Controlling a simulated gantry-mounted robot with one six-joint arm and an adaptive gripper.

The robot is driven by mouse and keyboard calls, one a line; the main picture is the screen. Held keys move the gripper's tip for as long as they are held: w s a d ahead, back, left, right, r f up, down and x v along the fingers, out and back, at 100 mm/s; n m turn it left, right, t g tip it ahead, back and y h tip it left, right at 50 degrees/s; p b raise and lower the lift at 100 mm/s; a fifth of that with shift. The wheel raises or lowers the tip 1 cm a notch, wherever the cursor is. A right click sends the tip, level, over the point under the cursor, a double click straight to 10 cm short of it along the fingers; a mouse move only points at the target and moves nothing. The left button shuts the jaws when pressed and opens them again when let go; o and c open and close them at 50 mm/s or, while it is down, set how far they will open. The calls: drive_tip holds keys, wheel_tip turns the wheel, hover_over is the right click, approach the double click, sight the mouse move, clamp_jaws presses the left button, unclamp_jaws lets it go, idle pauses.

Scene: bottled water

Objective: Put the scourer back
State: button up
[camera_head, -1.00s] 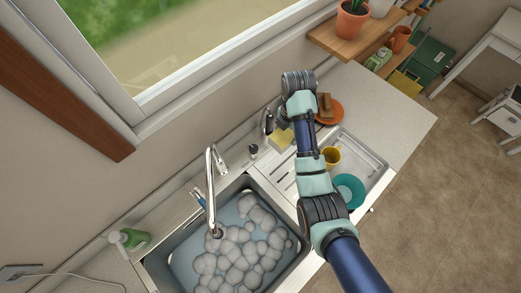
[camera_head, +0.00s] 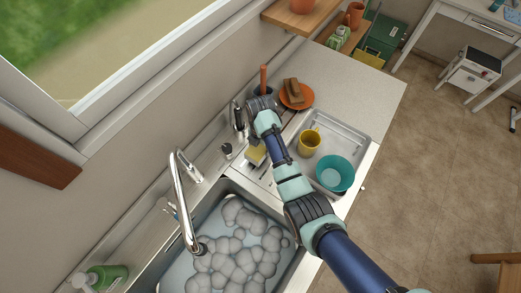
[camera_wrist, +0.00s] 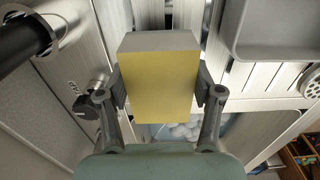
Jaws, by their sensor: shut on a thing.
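The scourer (camera_wrist: 158,88) is a yellow block with a grey layer along one edge. In the wrist view, my gripper (camera_wrist: 160,84) is shut on it, with one finger on each side. In the head view, the yellow scourer (camera_head: 256,155) shows just beside my wrist, over the ribbed draining area between the sink and the tray. My wrist hides the fingers in that view. I cannot tell whether the scourer touches the surface below.
The sink (camera_head: 205,238) holds foamy water, with a tall tap (camera_head: 178,190) beside it. A metal tray (camera_head: 348,132) holds a yellow mug (camera_head: 309,141) and a teal bowl (camera_head: 335,174). An orange plate (camera_head: 303,101) carries brown blocks. The far-right counter (camera_head: 365,90) is clear.

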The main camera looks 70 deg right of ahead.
sight(261, 151)
drive_tip(key=shift+f, duration=1.5)
drive_tip(key=shift+f, duration=0.15)
drive_tip(key=o, duration=1.2)
drive_tip(key=shift+o, duration=0.2)
wheel_tip(261, 151, up, 12)
drive_tip(key=shift+r+p, duration=0.2)
drive_tip(key=shift+p, duration=0.45)
